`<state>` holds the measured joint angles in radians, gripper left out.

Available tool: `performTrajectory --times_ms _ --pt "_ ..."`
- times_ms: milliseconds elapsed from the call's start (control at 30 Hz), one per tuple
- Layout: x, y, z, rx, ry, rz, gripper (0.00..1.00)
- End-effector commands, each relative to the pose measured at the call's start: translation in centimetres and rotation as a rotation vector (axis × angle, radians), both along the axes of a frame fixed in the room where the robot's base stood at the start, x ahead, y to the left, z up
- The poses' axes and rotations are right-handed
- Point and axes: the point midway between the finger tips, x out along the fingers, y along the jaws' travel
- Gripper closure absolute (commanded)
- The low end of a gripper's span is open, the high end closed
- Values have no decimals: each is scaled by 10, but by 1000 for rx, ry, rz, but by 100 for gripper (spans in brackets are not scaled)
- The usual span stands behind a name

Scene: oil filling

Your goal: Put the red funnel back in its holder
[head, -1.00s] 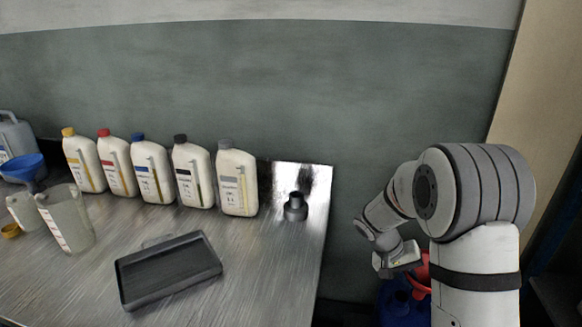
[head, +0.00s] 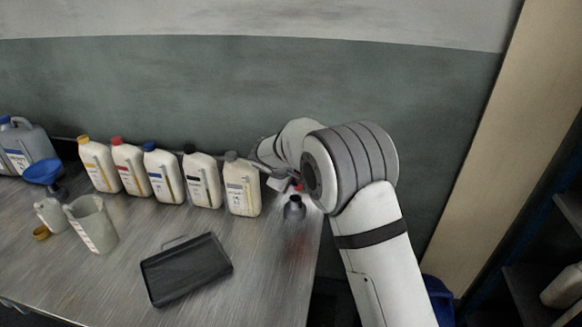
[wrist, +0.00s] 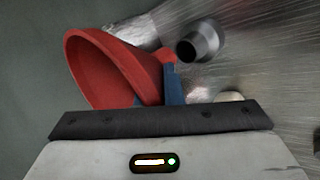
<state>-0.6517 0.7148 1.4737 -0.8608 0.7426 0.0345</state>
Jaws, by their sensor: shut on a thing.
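My gripper (wrist: 172,88) is shut on the red funnel (wrist: 112,66), which lies tilted across the wrist view with its wide mouth to the left and its narrow end near the blue fingers. In the head view only a small red part of the funnel (head: 298,188) shows beside my gripper (head: 279,183); my arm hides the rest.
Several oil bottles stand in a row along the back, the grey-capped bottle (head: 242,186) close to my gripper. A black tray (head: 187,268), a clear jug (head: 92,224) and a blue funnel (head: 43,171) are further left. The table front around the holder is clear.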

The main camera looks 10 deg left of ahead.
Motion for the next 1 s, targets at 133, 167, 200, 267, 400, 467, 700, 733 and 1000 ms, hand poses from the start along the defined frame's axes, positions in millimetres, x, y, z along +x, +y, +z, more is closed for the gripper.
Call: performTrajectory --times_ms 133,167,200,267,400,467,700,733,1000 --pt "0 10 3 -1 0 31 100" --pt "0 10 1 -1 0 32 100" --pt "0 10 -1 -2 0 33 100" --pt "0 10 -5 -2 0 32 100" --pt "0 10 -16 -1 0 32 100" --pt "0 10 -22 -1 0 31 100" --pt "0 10 -36 -1 0 30 100" --pt "0 10 -36 -1 0 30 100" --pt "-1 10 -36 0 -1 31 100"
